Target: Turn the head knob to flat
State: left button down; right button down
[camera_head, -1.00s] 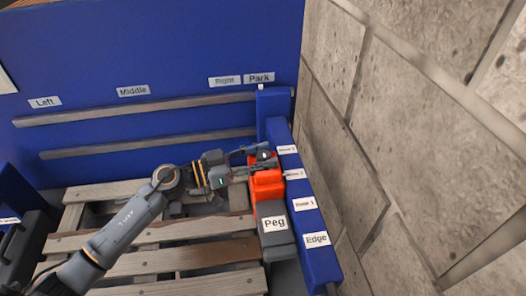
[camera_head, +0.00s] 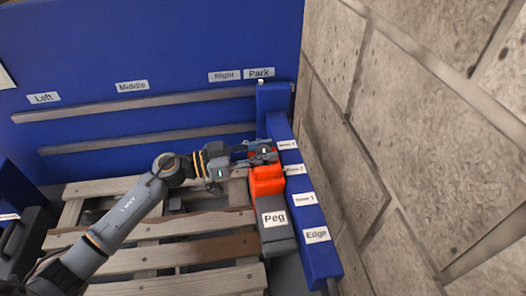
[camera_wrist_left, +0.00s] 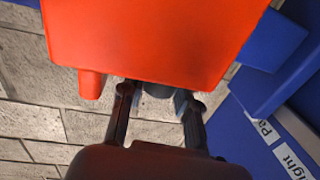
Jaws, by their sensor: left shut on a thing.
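The orange head (camera_head: 266,181) sits beside the blue beam (camera_head: 318,262), behind a dark grey block labelled Peg (camera_head: 274,236). My left gripper (camera_head: 268,152) is at the far end of the orange head. In the left wrist view, the orange head (camera_wrist_left: 150,40) fills the top. The fingers of my left gripper (camera_wrist_left: 158,100) are on either side of a small dark round knob (camera_wrist_left: 158,90) at the head's edge and shut on it. The knob is mostly hidden, and its setting cannot be read. My right gripper is not in view.
A stone wall (camera_head: 420,130) stands close on the right of the beam. A slatted wooden pallet (camera_head: 180,256) lies under my left arm. A blue panel (camera_head: 130,50) with rails and labels Left, Middle, Right and Park closes the back.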

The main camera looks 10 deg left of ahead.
pick_arm(q)
jog(key=m+g+h+b, duration=0.1)
jog(key=g, duration=0.1)
jog(key=m+g+b, duration=0.1)
jog(key=m+g, duration=0.1)
jog(key=shift+w+a+f+g+h, duration=0.1)
jog(key=shift+w+g+h, duration=0.1)
jog(key=shift+g+h, duration=0.2)
jog(key=m+g+b, duration=0.3)
jog(key=g+b, duration=0.1)
jog(key=m+g+y+b, duration=0.1)
jog(key=m+g+b, duration=0.2)
jog(key=g+b, duration=0.1)
jog(key=m+g+y+b, duration=0.1)
jog(key=m+g+b, duration=0.2)
jog(key=g+b, duration=0.2)
jog(key=shift+f+b, duration=0.2)
jog(key=shift+b, duration=0.25)
jog(key=shift+r+m+g+y+b, duration=0.25)
jog(key=shift+m+g+y+b, duration=0.25)
jog(key=shift+g+b, duration=0.4)
jog(key=shift+r, duration=0.1)
jog(key=c, duration=1.2)
grip_release()
